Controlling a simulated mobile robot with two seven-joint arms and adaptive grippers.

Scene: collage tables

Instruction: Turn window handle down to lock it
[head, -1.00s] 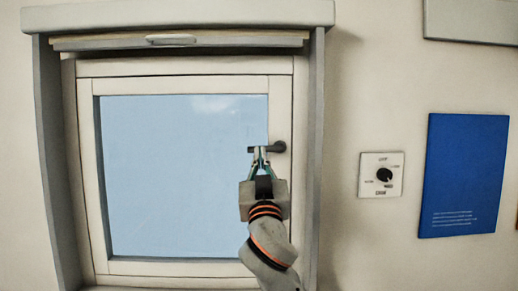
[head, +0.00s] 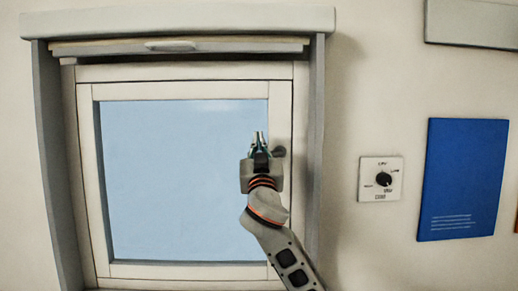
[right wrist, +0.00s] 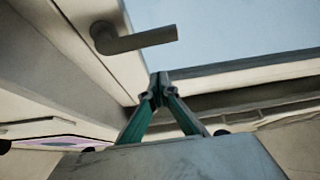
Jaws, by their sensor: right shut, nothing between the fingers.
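The window handle (head: 279,152) is a dark grey lever on the right side of the white window frame (head: 281,215). In the head view my right gripper (head: 260,134) covers most of the lever; only its pivot end shows. In the right wrist view the handle (right wrist: 140,40) shows whole, its lever reaching from the frame out over the glass, roughly crosswise to the frame's side. The right gripper (right wrist: 158,80) is shut, with its fingertips together and empty. In that view the tips appear apart from the lever. My left gripper is not in view.
A grey casing (head: 180,22) overhangs the window top, with grey side posts (head: 318,150) on both sides. A dial switch (head: 381,179) and a blue poster (head: 463,180) are on the wall to the right. The glass (head: 175,190) left of my arm is unobstructed.

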